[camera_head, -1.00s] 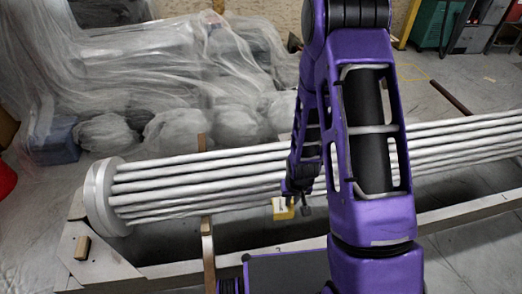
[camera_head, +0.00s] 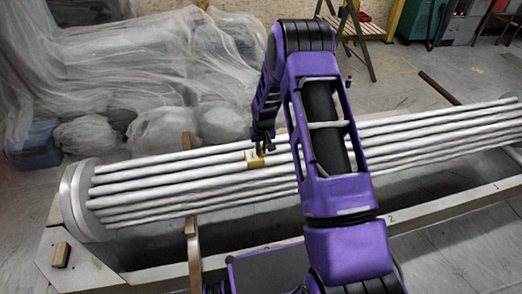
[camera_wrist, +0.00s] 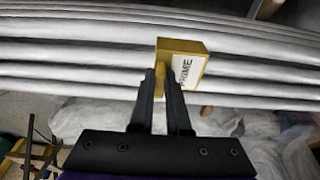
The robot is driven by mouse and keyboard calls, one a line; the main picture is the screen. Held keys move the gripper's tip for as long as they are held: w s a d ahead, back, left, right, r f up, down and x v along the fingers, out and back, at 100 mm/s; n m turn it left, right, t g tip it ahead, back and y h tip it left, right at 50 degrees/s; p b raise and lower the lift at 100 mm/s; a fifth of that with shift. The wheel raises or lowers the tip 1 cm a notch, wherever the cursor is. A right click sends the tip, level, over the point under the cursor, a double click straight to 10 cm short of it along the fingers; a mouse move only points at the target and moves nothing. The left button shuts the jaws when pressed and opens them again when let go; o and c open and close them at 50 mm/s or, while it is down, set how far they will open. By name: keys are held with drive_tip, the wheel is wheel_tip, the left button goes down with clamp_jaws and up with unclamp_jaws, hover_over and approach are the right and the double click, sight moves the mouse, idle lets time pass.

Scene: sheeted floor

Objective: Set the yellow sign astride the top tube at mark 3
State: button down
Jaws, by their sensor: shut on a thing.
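The yellow sign (camera_head: 255,160), a small block-like piece, is held by my gripper (camera_head: 262,143) over the upper tubes of the bundle. In the wrist view the sign (camera_wrist: 182,47) has a white face lettered "PRIME". There my gripper (camera_wrist: 164,76) is shut on its near edge. The sign overlaps the tubes in both views; I cannot tell whether it touches or straddles one. The top tube (camera_head: 170,160) is the uppermost long pale tube, running from the left end disc and passing behind my arm. Mark 3 cannot be made out.
The bundle's round end disc (camera_head: 73,203) is at left, and a wooden upright (camera_head: 193,255) stands at its front. A front rail (camera_head: 440,204) bears a small number 2. Plastic-sheeted objects (camera_head: 130,75) lie behind. A wooden trestle (camera_head: 352,30) stands at the back.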

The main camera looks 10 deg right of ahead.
sight(261, 170)
idle(0.3)
drive_tip(key=shift+s+f+b, duration=0.1)
drive_tip(key=shift+f+b, duration=1.3)
drive_tip(key=shift+f, duration=0.05)
drive_tip(key=shift+s+x, duration=0.2)
drive_tip(key=shift+x, duration=0.8)
drive_tip(key=shift+s+x, duration=0.2)
drive_tip(key=shift+x, duration=0.8)
drive_tip(key=shift+s+x, duration=0.25)
drive_tip(key=shift+x, duration=0.8)
drive_tip(key=shift+f, duration=0.15)
drive_tip(key=c, duration=0.8)
unclamp_jaws()
